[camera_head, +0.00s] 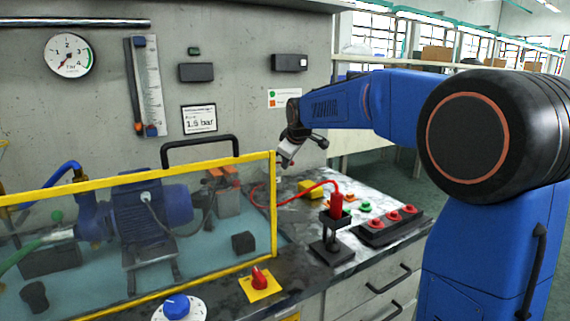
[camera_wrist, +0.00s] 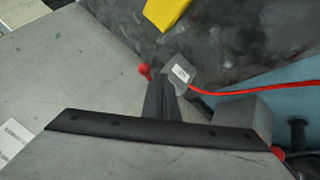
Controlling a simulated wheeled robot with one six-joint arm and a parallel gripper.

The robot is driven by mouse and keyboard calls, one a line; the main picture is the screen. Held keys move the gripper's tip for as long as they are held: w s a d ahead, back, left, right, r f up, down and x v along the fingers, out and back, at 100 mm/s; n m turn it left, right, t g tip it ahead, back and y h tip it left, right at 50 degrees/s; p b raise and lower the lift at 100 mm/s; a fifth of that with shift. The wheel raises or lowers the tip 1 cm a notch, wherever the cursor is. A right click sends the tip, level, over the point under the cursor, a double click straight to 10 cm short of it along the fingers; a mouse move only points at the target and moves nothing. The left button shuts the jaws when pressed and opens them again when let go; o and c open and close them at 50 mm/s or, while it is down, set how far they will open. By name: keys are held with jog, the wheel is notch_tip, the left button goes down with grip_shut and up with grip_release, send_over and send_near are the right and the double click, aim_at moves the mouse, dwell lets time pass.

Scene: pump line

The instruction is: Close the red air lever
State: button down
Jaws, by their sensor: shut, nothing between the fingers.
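In the wrist view a small red knob (camera_wrist: 145,71) shows just beyond and left of my gripper's tip (camera_wrist: 158,83). I take it to be the end of the red air lever; its arm and angle are hidden. A grey labelled block (camera_wrist: 180,74) lies close to the right of the tip, with a red hose (camera_wrist: 240,93) running from it. My gripper's dark fingers are shut with nothing between them. Whether they touch the knob, I cannot tell. In the head view my gripper (camera_head: 285,161) hangs near the wall, above the back of the bench; the lever is not clear there.
A yellow-framed clear guard (camera_head: 274,210) stands left, around a blue pump motor (camera_head: 177,205). A red rotary knob (camera_head: 259,277) and a blue dial (camera_head: 177,306) sit in front. A black stand with a red-hosed tool (camera_head: 336,206) and a red-button box (camera_head: 391,218) stand right.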

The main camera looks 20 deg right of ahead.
jog(key=shift+w+d+n+y, duration=0.35)
jog(key=shift+w+d, duration=0.2)
jog(key=shift+w, duration=0.2)
jog(key=shift+w+d+n+y, duration=0.25)
jog(key=shift+w+d+n, duration=0.25)
jog(key=shift+w, duration=0.25)
jog(key=shift+w+d, duration=0.1)
jog(key=shift+w, duration=0.05)
jog(key=shift+w+d+r, duration=0.1)
jog(key=shift+w+r, duration=0.1)
jog(key=shift+w+a, duration=0.1)
jog(key=shift+a, duration=0.2)
